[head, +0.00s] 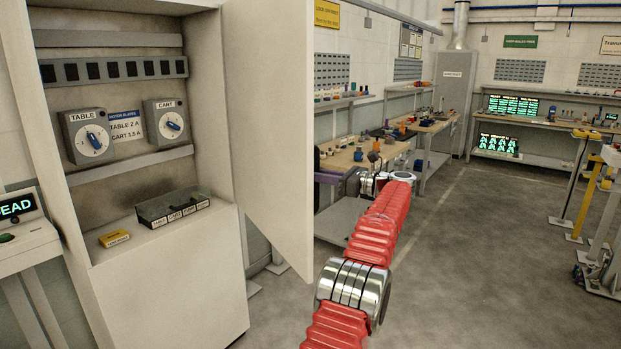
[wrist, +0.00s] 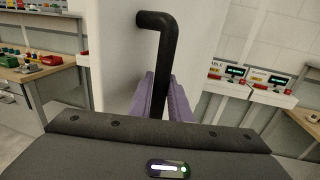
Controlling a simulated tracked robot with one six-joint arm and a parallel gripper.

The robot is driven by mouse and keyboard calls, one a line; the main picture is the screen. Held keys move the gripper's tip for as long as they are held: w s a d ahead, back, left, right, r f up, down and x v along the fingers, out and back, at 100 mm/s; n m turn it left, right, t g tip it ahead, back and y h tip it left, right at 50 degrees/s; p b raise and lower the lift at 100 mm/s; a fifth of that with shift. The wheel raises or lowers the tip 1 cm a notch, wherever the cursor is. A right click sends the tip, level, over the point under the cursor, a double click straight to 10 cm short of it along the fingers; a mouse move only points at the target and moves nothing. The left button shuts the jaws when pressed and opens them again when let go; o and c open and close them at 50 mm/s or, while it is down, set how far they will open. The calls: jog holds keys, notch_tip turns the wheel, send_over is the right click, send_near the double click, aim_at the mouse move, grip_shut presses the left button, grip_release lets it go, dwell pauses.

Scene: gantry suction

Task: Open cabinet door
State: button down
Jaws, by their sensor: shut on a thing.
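The pale cabinet (head: 165,275) stands at the left of the head view. Its door (head: 268,120) stands wide open on the cabinet's right side, so the inside shows. In the wrist view, the door's outer face (wrist: 190,45) fills the middle, with a black bar handle (wrist: 157,50) on it. My gripper (wrist: 160,95) is shut on the handle, its purple fingers on either side of the bar. In the head view, my gripper is beyond the door's free edge, mostly hidden; a bit of purple shows.
Inside the cabinet are a TABLE dial (head: 88,137), a CART dial (head: 168,121), a black open tray (head: 172,208) and a small yellow box (head: 114,238). Workbenches (head: 365,155) line the wall behind the door.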

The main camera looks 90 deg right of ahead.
jog(key=shift+s+a, duration=0.1)
jog(key=shift+a, duration=0.05)
jog(key=c, duration=1.8)
grip_release()
jog(key=shift+o, duration=0.8)
jog(key=v, duration=1.3)
jog(key=shift+s, duration=0.3)
